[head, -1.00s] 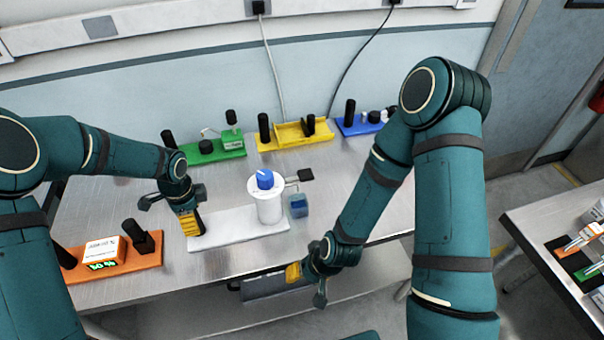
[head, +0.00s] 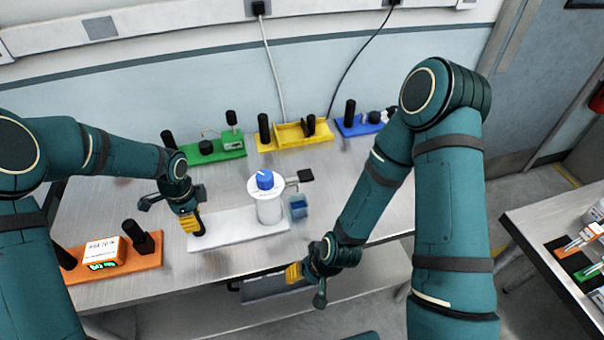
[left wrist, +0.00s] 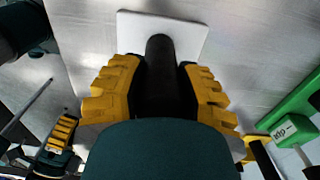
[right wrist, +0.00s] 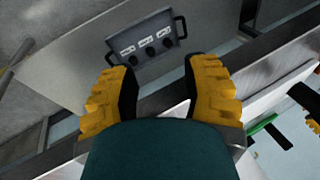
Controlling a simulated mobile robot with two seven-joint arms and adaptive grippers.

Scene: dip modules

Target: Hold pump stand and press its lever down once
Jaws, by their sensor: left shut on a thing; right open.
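The pump stand has a white base plate (head: 230,230), a white cylinder (head: 269,210) with a blue cap (head: 265,179), and a lever ending in a black pad (head: 306,175) on its right. A black post (head: 198,228) stands at the base's left end. My left gripper (head: 191,223) is shut on this post; the left wrist view shows the post (left wrist: 160,65) between the yellow fingers. My right gripper (head: 293,271) is open and empty at the table's front edge, apart from the stand. In the right wrist view its fingers (right wrist: 168,85) are spread.
A small blue container (head: 298,206) sits right of the cylinder. Green (head: 220,150), yellow (head: 293,136) and blue (head: 360,126) modules line the back. An orange module (head: 112,262) is at front left. A grey box with knobs (right wrist: 147,45) lies below the table edge.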

